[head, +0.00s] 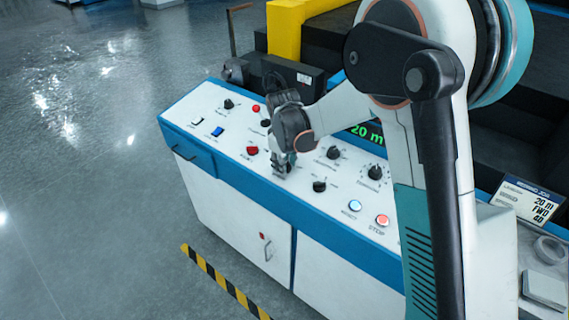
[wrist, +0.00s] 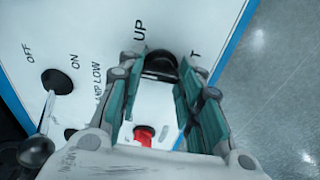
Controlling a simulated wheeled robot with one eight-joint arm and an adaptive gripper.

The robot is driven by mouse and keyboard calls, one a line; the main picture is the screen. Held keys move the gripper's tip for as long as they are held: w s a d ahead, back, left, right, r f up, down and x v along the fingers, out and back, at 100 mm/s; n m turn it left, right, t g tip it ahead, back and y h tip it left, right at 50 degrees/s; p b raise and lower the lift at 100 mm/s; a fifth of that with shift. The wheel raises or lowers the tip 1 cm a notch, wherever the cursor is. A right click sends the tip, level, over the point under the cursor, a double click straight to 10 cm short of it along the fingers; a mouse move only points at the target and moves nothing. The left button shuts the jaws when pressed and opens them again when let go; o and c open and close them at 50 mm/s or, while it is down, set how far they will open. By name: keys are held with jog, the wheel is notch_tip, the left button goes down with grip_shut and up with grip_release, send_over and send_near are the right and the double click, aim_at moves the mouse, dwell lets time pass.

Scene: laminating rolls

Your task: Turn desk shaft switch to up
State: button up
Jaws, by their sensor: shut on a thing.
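The black desk shaft switch (wrist: 160,68) is between my fingertips in the wrist view, on the white panel beside the printed word UP. A second label to its right is partly cut off by a finger, with only a T readable. My gripper (wrist: 162,75) is shut on this switch, with teal pads on either side of it. In the head view, my gripper (head: 284,164) points down onto the middle of the sloped control desk (head: 230,140) and hides most of the switch. Which way the switch points is hard to tell.
A red button (head: 252,150) and a blue rocker (head: 217,132) lie left of my gripper. Black knobs (head: 320,185) and (head: 334,153) stand close to its right. In the wrist view, an OFF/ON toggle (wrist: 57,80) is at left. Open floor lies in front of the desk.

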jog(key=m, duration=0.4)
jog(key=shift+b, duration=0.4)
jog(key=shift+a+m+t+h, duration=0.1)
jog(key=shift+m+t+h, duration=0.25)
jog(key=shift+m, duration=1.85)
jog(key=o, duration=1.1)
jog(key=shift+c, duration=0.2)
jog(key=shift+r, duration=0.1)
jog(key=v, duration=1.2)
